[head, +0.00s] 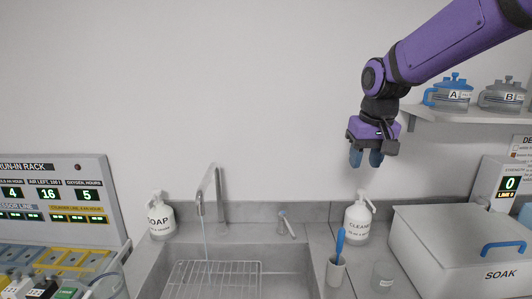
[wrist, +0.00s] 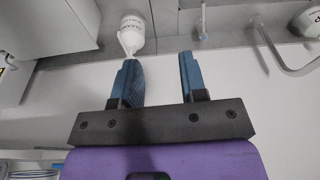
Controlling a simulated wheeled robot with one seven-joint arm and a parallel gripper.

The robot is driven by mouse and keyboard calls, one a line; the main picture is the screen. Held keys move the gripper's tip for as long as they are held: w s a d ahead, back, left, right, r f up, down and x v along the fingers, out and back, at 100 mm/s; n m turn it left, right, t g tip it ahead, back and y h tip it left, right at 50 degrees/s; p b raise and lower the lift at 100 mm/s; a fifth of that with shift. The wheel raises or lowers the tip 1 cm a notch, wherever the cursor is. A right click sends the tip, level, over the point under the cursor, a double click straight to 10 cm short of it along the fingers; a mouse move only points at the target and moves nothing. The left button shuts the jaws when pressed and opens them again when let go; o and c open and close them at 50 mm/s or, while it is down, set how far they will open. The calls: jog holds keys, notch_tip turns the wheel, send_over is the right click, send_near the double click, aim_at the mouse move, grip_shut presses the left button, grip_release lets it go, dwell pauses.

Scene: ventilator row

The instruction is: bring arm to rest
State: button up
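My gripper (head: 366,158) hangs from my purple arm at the upper right of the head view, pointing down in the air in front of the wall. In the wrist view my gripper (wrist: 159,82) shows two blue fingers standing apart with nothing between them. Below it in the head view stands the white cleaner bottle (head: 357,220), apart from the fingers. The same bottle shows near the left finger in the wrist view (wrist: 131,32).
A sink with a wire rack (head: 215,278) and tap (head: 211,190) is at the centre, a soap bottle (head: 160,218) beside it. A shelf (head: 455,114) with jars A (head: 452,92) and B (head: 503,95) and a soak box (head: 450,255) are right. A run-in rack (head: 60,200) is left.

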jog(key=s+d+r+t, duration=0.1)
jog(key=s+d, duration=0.3)
jog(key=s, duration=0.8)
jog(key=s+d+r+m+t, duration=0.1)
jog(key=s+d, duration=0.3)
jog(key=s, duration=0.9)
jog(key=shift+r+t, duration=0.45)
jog(key=shift+t, duration=0.05)
jog(key=shift+s+f, duration=0.15)
jog(key=shift+s, duration=0.15)
jog(key=shift+c, duration=0.4)
jog(key=shift+s+d+f, duration=0.1)
jog(key=shift+s, duration=0.1)
jog(key=c, duration=0.3)
